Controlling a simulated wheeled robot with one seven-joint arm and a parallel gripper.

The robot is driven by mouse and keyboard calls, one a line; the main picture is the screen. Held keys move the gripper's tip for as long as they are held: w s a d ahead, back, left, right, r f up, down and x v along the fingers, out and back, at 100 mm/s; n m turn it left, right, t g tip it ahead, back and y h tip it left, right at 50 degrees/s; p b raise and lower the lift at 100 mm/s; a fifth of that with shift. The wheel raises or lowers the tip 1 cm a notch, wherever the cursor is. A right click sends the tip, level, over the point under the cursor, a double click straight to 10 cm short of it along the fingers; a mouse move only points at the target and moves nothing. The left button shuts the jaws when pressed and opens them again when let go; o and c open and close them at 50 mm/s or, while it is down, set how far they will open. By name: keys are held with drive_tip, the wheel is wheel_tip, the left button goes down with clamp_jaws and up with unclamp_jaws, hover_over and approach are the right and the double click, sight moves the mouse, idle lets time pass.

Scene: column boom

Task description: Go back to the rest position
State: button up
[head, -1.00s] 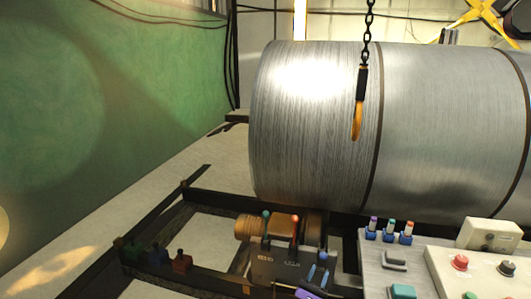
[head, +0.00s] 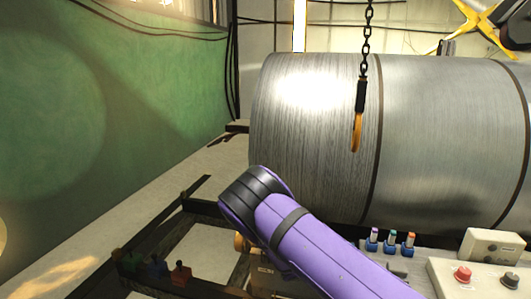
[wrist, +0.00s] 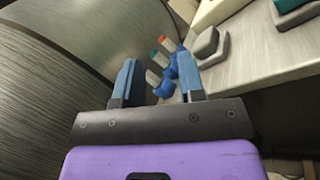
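My arm is purple with a black joint and crosses the lower middle of the head view. My gripper does not show in the head view now. In the wrist view my gripper (wrist: 160,85) has its two blue-padded fingers wide apart, with nothing between the fingertips. Beyond the fingers are small blue-based switches with coloured tips (wrist: 165,60) on a grey console (wrist: 270,68). The same switches show at the lower right of the head view (head: 391,243).
A large metal cylinder (head: 310,130) fills the middle and right. A hook (head: 357,130) hangs on a chain before it. A panel with a red button (head: 462,275) stands at lower right. A dark frame (head: 200,205) runs along the lower left, beside the green wall (head: 110,120).

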drive_tip(key=s+d+r+m+g+y, duration=0.1)
drive_tip(key=s+d+r+m+y, duration=0.1)
drive_tip(key=s+r+y, duration=0.45)
drive_tip(key=s+d+r+m+g+y, duration=0.1)
drive_tip(key=s+d+r+m+y, duration=0.2)
drive_tip(key=r, duration=0.6)
drive_tip(key=s+d+r+m+g+y, duration=0.2)
drive_tip(key=s+r+y, duration=0.2)
drive_tip(key=r+y, duration=0.3)
drive_tip(key=s+a+r+m+t+y, duration=0.1)
drive_tip(key=s+r+t+y, duration=0.1)
drive_tip(key=s+r+t, duration=0.2)
drive_tip(key=s+a+r+m+t+y, duration=0.1)
drive_tip(key=s+r+t, duration=0.4)
drive_tip(key=s+r, duration=0.5)
drive_tip(key=shift+s+m+y, duration=0.5)
drive_tip(key=shift+s+y, duration=0.15)
drive_tip(key=shift+s, duration=1.7)
drive_tip(key=shift+o, duration=0.2)
